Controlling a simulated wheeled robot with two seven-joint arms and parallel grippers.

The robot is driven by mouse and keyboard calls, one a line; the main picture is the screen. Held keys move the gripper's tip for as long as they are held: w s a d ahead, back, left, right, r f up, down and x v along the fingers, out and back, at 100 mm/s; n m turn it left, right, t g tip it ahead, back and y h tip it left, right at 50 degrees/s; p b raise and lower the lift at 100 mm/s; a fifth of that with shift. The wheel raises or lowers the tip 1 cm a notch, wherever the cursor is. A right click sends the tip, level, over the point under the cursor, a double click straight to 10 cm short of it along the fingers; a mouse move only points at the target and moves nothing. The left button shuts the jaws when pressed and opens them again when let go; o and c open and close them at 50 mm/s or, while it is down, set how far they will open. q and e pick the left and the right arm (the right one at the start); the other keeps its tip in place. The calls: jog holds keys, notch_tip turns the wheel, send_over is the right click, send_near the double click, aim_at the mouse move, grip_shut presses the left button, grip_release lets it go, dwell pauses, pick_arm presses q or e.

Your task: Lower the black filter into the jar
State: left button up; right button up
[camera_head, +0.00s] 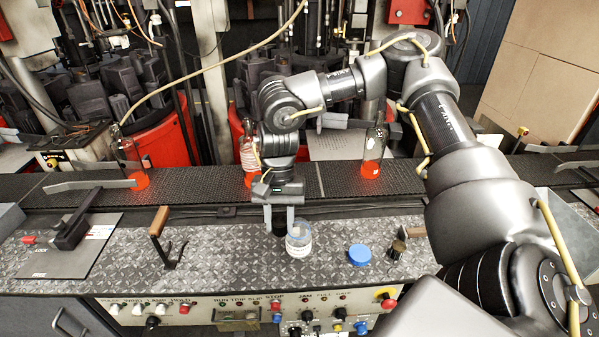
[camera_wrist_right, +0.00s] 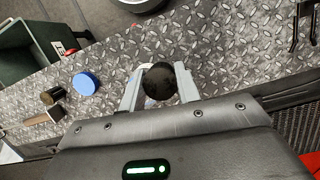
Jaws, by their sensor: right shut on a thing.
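My right gripper (camera_head: 279,213) points down over the patterned metal bench and is shut on the black filter (camera_head: 279,228). In the right wrist view the filter (camera_wrist_right: 159,81) is a dark round piece between the two grey fingers. The clear glass jar (camera_head: 299,241) with a pale label stands on the bench, just right of the gripper and nearer to me. The filter appears beside the jar, not inside it. In the wrist view a pale edge, probably the jar (camera_wrist_right: 144,69), shows behind the filter; the rest is hidden. My left gripper is not in view.
A blue lid (camera_head: 359,254) and a dark knob-like piece (camera_head: 396,249) lie right of the jar. A wooden-handled tool (camera_head: 160,222) stands to the left. Behind, a dark conveyor (camera_head: 210,187) carries glowing bottles (camera_head: 372,160). Switches line the front panel (camera_head: 240,312).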

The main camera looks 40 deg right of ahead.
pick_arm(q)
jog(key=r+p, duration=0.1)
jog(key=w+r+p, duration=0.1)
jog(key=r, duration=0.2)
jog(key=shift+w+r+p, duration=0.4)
pick_arm(e)
jog(key=d+r+n, duration=0.1)
jog(key=d+r, duration=0.4)
jog(key=r, duration=0.1)
jog(key=shift+s+r+g, duration=0.15)
jog(key=shift+s+g, duration=0.15)
jog(key=shift+s, duration=0.05)
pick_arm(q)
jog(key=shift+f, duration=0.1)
pick_arm(e)
jog(key=b, duration=0.5)
send_near(299, 238)
jog(key=f, duration=0.1)
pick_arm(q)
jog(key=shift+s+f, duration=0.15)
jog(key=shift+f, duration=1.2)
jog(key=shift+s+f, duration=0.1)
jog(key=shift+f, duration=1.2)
pick_arm(e)
jog(key=shift+f, duration=1.05)
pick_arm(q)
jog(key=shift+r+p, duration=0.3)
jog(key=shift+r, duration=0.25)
pick_arm(e)
jog(key=shift+s, duration=0.15)
